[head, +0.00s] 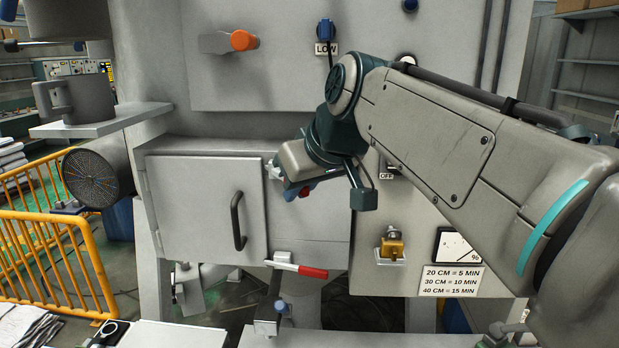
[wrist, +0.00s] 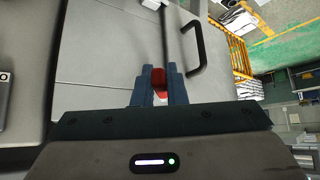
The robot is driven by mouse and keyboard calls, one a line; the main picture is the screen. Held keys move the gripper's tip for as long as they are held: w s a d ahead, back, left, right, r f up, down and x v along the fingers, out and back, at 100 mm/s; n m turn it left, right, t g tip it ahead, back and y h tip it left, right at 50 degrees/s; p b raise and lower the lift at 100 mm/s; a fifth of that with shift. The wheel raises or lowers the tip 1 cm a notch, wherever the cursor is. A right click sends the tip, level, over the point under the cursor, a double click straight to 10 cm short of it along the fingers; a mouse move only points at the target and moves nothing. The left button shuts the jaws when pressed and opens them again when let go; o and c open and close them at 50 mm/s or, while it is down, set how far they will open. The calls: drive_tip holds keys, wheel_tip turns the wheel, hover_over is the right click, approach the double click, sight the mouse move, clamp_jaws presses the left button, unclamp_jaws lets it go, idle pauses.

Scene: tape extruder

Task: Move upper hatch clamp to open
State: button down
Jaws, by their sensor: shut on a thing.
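The upper hatch clamp (head: 273,170) is at the upper right edge of the grey hatch door (head: 190,205), mostly hidden behind my gripper. My gripper (head: 292,190) is in front of it. In the wrist view my gripper's blue fingers (wrist: 160,88) are closed around the clamp's red handle (wrist: 159,77). A bit of red handle also shows beside the fingers in the head view (head: 305,191). The hatch door looks shut, with a black pull handle (head: 237,222), which also shows in the wrist view (wrist: 197,45).
A lower clamp with a red handle (head: 312,272) is below the hatch, its handle pointing right. An orange-ended lever (head: 242,40) is on the panel above. A brass padlock-like part (head: 392,245) sits at right. Yellow railings (head: 55,235) stand at left.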

drive_tip(key=a+m+h, duration=0.1)
drive_tip(key=s+a+m+t+h+p, duration=0.1)
drive_tip(key=m, duration=0.1)
idle(0.4)
drive_tip(key=shift+m, duration=0.3)
drive_tip(key=shift+s+a+m+t+h+p, duration=0.15)
drive_tip(key=shift+a+m+t+h+p, duration=0.15)
drive_tip(key=shift+a+m+h+p, duration=0.8)
drive_tip(key=c, duration=1.4)
unclamp_jaws()
drive_tip(key=shift+d+m+b, duration=0.1)
drive_tip(key=shift+m+b, duration=0.2)
drive_tip(key=shift+m, duration=0.2)
drive_tip(key=p+v, duration=0.3)
drive_tip(key=v, duration=0.5)
drive_tip(key=shift+o, duration=0.3)
